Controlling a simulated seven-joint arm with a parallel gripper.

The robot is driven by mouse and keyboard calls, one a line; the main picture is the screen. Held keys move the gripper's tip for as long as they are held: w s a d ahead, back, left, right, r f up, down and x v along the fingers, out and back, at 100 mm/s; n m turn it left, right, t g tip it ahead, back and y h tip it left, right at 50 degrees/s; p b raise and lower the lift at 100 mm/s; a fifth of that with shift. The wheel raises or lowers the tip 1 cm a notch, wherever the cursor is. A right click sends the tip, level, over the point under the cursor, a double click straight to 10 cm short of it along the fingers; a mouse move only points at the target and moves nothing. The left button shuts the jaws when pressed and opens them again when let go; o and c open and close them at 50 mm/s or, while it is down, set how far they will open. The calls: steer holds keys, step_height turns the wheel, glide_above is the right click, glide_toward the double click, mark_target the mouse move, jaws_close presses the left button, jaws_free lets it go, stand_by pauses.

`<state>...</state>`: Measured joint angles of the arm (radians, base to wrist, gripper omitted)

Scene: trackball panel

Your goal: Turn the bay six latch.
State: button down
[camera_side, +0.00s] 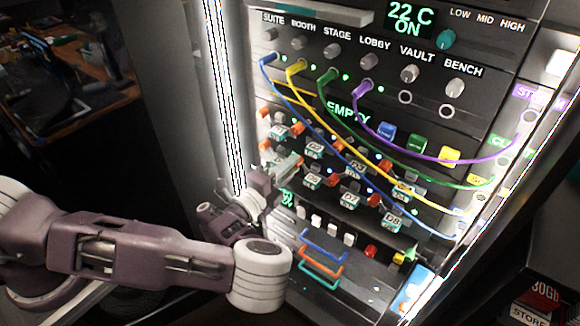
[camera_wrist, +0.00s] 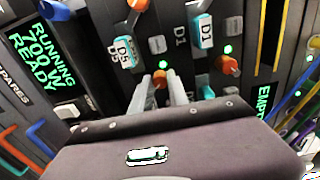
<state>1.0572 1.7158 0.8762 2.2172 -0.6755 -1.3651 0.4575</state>
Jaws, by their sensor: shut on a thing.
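An orange latch (camera_wrist: 160,78) sits between the two fingertips of my gripper (camera_wrist: 163,88) in the wrist view, beside the D5 drive bay (camera_wrist: 125,50). My gripper is shut on it, with a finger on each side. The bay six label is hidden in the wrist view; I take this latch as bay six from its place beside D5. In the side view my gripper (camera_side: 290,163) reaches the left part of the drive rows and covers part of them. How far the latch is turned, I cannot tell.
Other orange latches stand close by, one near the D1 bay (camera_wrist: 203,30) in the wrist view (camera_wrist: 228,65). Blue, yellow, green and purple cables (camera_side: 430,157) hang across the panel. Coloured handles (camera_side: 322,255) stick out below.

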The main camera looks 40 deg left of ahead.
steer(key=shift+a+f, duration=0.1)
steer(key=c, duration=1.3)
jaws_free()
steer(key=s, duration=0.7)
steer(key=shift+s, duration=0.1)
